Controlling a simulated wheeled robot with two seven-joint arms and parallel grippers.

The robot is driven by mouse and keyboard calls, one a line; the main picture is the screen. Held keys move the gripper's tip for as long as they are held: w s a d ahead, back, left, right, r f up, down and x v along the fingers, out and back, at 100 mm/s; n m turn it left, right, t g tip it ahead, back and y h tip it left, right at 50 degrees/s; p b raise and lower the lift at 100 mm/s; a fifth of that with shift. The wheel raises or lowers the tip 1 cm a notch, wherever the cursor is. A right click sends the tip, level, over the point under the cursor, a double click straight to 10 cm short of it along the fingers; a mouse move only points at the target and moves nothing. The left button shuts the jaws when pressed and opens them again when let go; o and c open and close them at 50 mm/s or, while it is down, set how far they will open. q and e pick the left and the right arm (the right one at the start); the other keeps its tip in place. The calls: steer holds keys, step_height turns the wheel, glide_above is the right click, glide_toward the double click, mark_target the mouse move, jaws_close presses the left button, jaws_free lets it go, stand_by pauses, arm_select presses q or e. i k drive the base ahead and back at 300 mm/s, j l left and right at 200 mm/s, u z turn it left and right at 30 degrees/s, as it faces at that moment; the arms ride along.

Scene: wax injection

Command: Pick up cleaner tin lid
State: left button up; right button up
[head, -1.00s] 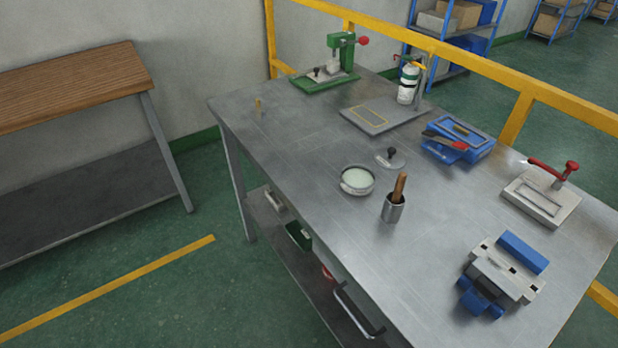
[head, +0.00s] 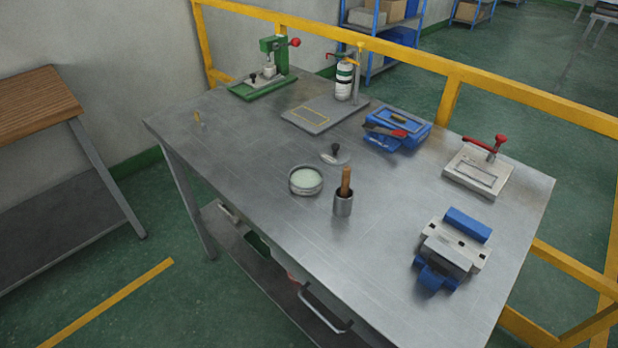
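The cleaner tin lid (head: 335,157) is a small grey disc with a black knob. It lies flat on the metal workbench (head: 250,185), just behind and to the right of the open round tin (head: 306,181), which holds pale green contents. The lid and tin look slightly apart. Neither of my grippers shows in the head view.
A metal cup with a wooden-handled tool (head: 343,195) stands in front of the lid. The bench's left part is mostly clear.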

mark_target(335, 153)
steer(key=i+j+u, duration=0.1)
steer(key=i+j, duration=0.2)
steer(key=j, duration=0.2)
steer(key=i+j, duration=0.35)
steer(key=j+u, duration=0.05)
steer(key=j, duration=0.05)
